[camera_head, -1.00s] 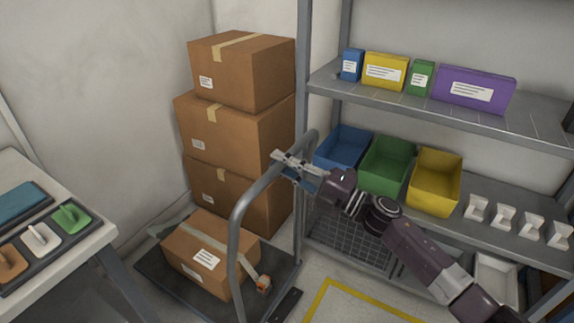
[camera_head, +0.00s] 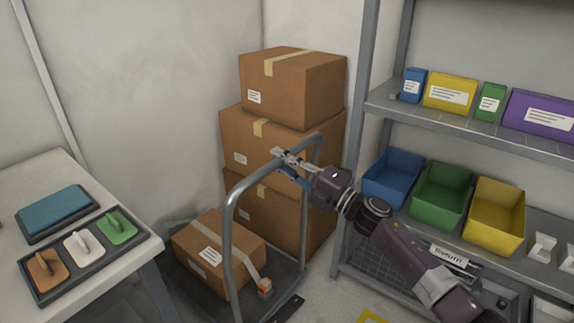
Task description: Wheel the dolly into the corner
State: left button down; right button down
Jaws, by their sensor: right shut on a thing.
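The dolly has a dark flat deck (camera_head: 190,300) and a grey tubular handle (camera_head: 229,225). A strapped cardboard box (camera_head: 207,262) with an orange buckle (camera_head: 265,287) rides on the deck. The dolly stands in front of a stack of cardboard boxes at the corner of the walls. My right gripper (camera_head: 285,162) is shut on the top bar of the handle, its arm coming in from the lower right. My left gripper is not in view.
Stacked boxes (camera_head: 292,85) fill the corner behind the dolly. A white table (camera_head: 135,208) stands close on the left, with colored-handled tools in a tray (camera_head: 85,262). A shelf rack (camera_head: 372,97) with a blue bin (camera_head: 393,177) and other bins stands on the right.

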jog(key=shift+r, duration=0.1)
jog(key=c, duration=2.1)
grip_release()
jog(key=shift+a, duration=0.1)
jog(key=o, duration=0.3)
jog(key=shift+w+a, duration=0.15)
jog(key=shift+a, duration=0.05)
jog(key=shift+d, duration=0.2)
jog(key=v, duration=1.2)
jog(key=shift+a+f+t, duration=0.15)
jog(key=shift+f+t, duration=0.05)
jog(key=shift+t, duration=0.1)
